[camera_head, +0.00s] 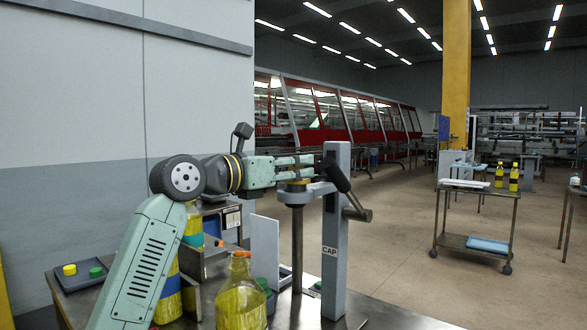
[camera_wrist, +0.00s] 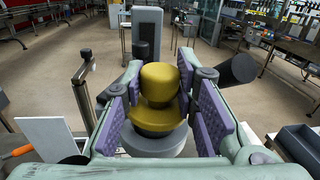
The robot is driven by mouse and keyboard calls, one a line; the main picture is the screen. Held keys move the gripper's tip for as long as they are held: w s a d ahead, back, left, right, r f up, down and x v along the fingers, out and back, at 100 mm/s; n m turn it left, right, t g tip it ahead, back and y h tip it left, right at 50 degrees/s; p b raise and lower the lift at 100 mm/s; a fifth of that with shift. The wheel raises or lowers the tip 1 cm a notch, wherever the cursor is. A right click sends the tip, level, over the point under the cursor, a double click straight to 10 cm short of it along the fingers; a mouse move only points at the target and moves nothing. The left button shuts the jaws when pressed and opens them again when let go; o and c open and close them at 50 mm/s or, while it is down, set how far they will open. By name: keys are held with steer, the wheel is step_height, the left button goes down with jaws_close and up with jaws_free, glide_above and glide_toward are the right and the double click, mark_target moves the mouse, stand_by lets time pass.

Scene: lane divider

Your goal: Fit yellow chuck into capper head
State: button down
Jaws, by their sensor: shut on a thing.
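The yellow chuck (camera_wrist: 160,88) is between the purple pads of my gripper (camera_wrist: 162,100) in the wrist view, knob end up, with a wider collar below. My gripper is shut on it. Below the chuck a round grey head (camera_wrist: 158,143) shows, with a dark ring between them. In the head view my gripper (camera_head: 296,168) reaches right to the capper, beside its grey post (camera_head: 335,235) marked CAP. A bit of yellow chuck (camera_head: 297,183) shows just above the grey capper head (camera_head: 293,196). I cannot tell how far the chuck sits in the head.
The capper's dark lever (camera_head: 336,173) and side handle (camera_head: 358,214) are close to my fingers. Yellow bottles (camera_head: 241,300) stand on the bench below. A tray with yellow and green caps (camera_head: 69,269) lies at left. A cart (camera_head: 478,215) stands farther right.

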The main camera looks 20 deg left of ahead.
steer(key=shift+d+r+p, duration=0.3)
steer(key=shift+r+p, duration=0.2)
steer(key=shift+r, duration=0.4)
steer(key=shift+a+n, duration=0.1)
steer(key=shift+n, duration=0.2)
steer(key=shift+a+y, duration=0.2)
steer(key=shift+y, duration=0.1)
stand_by(0.7)
steer(key=shift+w+f+b, duration=0.1)
steer(key=shift+f+b, duration=0.2)
steer(key=shift+f, duration=0.35)
steer(key=shift+f+b, duration=1.2)
steer(key=c, duration=1.2)
jaws_free()
steer(key=shift+a, duration=0.1)
